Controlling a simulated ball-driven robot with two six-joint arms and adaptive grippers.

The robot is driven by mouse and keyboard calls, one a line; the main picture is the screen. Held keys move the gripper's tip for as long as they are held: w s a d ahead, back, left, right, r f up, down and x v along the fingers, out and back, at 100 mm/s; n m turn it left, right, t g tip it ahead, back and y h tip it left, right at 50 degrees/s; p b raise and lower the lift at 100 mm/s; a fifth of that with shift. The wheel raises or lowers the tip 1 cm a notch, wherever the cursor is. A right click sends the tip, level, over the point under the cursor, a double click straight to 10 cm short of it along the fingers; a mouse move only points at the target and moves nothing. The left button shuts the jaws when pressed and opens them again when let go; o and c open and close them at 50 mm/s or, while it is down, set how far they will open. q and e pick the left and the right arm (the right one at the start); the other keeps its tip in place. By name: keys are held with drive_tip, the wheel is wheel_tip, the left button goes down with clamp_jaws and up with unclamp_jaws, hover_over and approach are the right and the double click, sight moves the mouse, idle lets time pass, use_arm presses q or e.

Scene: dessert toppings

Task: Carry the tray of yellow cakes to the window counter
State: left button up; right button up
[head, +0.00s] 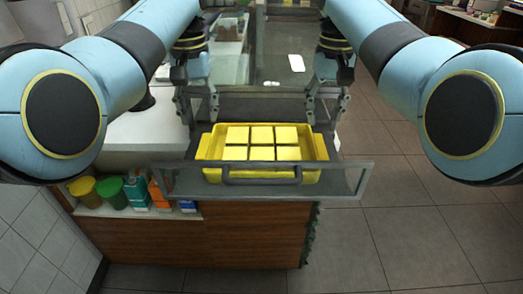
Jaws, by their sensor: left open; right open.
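A yellow tray (213,175) with raised sides holds several square yellow cakes (262,143) in a grid. It sits level behind a clear front panel (345,180) with a dark handle (262,177). My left gripper (199,121) points down, open and empty, above and just behind the tray's left end. My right gripper (325,121) points down, open and empty, above and just behind its right end. Both appear apart from the tray. I cannot tell which surface is the window counter.
A white countertop (140,135) lies left of the tray. A wooden cabinet front (250,235) is below the tray. Tiled floor (420,225) is clear at right.

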sight(204, 144)
use_arm(q)
wheel_tip(204, 144, down, 10)
drive_tip(key=shift+r, duration=0.1)
use_arm(e)
wheel_tip(204, 144, down, 10)
drive_tip(key=shift+r, duration=0.1)
use_arm(q)
drive_tip(key=c, duration=0.8)
use_arm(e)
drive_tip(key=c, duration=0.8)
use_arm(q)
clamp_jaws()
use_arm(e)
clamp_jaws()
use_arm(q)
drive_tip(key=shift+a, duration=0.1)
